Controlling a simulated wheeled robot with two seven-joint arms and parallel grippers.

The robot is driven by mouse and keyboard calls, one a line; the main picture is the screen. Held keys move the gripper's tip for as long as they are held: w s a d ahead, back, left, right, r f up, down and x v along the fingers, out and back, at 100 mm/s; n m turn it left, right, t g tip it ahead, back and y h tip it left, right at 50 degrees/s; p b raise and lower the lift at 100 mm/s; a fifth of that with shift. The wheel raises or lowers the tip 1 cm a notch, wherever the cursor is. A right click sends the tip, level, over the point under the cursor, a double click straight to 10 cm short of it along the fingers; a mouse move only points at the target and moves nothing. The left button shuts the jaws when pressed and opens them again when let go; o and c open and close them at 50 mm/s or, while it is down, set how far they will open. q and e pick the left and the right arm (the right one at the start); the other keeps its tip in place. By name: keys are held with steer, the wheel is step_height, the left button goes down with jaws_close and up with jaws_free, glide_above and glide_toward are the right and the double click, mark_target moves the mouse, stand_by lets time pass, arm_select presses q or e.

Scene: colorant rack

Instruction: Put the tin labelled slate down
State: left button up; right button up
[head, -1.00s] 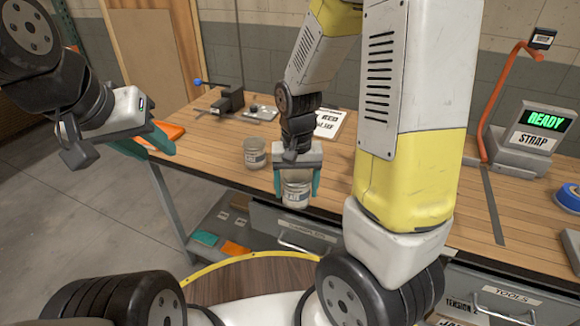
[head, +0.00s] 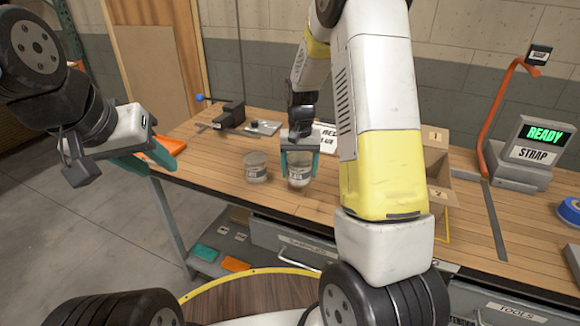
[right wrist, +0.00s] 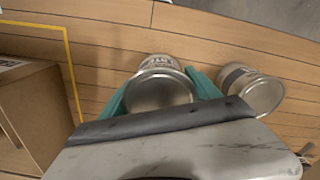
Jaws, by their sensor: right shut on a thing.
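My right gripper (head: 299,160) is shut on a grey metal tin (head: 299,175), one teal finger on each side. The tin is upright at the bench's front; I cannot tell whether its base touches the wood. Its label is too small to read surely. In the right wrist view the held tin (right wrist: 161,92) sits between the fingers, its label partly hidden. A second similar tin (head: 256,168) stands just left of it in the head view and shows at right in the wrist view (right wrist: 255,92), close beside. My left gripper (head: 146,160) is open and empty, off the bench's left end.
The wooden bench (head: 215,160) has free room left of the tins. A cardboard box (head: 437,180) inside a yellow outline stands to the right, partly behind my right arm. A black clamp (head: 230,115) and a printed sheet (head: 328,137) lie behind. A READY display (head: 543,140) stands right.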

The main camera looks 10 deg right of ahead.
mark_target(299, 179)
steer(key=shift+f, duration=1.75)
steer(key=shift+f, duration=0.2)
steer(key=o, duration=1.5)
steer(key=shift+c, duration=0.2)
